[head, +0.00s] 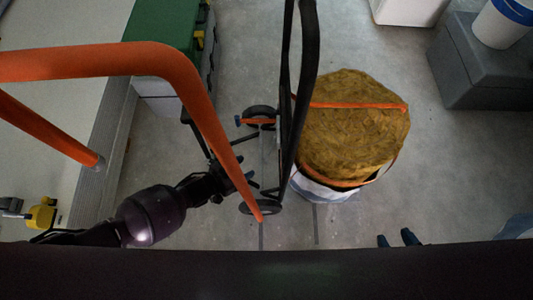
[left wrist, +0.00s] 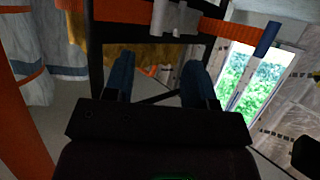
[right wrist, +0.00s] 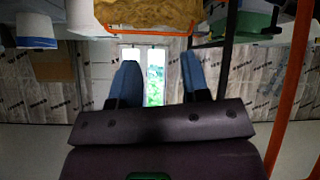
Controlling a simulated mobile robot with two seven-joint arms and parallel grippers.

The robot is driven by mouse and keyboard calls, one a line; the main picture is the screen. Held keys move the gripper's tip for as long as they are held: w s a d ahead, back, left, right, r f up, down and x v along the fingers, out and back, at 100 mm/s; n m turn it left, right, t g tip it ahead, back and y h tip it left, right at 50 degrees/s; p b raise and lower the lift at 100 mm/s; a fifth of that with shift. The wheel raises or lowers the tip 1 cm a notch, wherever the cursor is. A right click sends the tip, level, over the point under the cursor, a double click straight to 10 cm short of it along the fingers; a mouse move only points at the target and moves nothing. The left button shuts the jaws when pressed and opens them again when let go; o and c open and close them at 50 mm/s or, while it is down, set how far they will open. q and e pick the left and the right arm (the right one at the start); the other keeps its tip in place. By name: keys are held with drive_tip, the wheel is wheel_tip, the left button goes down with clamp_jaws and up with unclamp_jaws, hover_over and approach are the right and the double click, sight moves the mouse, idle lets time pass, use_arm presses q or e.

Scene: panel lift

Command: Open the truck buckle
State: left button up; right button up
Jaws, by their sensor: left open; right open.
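The silver buckle (left wrist: 175,18) sits on an orange strap (left wrist: 222,27) across the black truck frame in the left wrist view. The strap's blue end piece (left wrist: 268,38) sticks out to the right. In the head view the strap (head: 258,121) shows beside the hand truck (head: 297,100), and the buckle cannot be made out. My left gripper (left wrist: 160,80) is open and empty, its blue fingers below the buckle and apart from it in that view. My right gripper (head: 397,238) is open and empty at the lower right of the head view, away from the truck.
A tan bale (head: 350,125) stands against the truck, with orange straps around it. A thick orange tube (head: 185,75) crosses above my left arm. Grey box (head: 485,65) and green case (head: 165,25) stand at the back.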

sight(266, 157)
use_arm(q)
drive_tip(key=shift+b+x, duration=1.55)
drive_tip(key=shift+x, duration=3.2)
drive_tip(key=shift+f, duration=0.1)
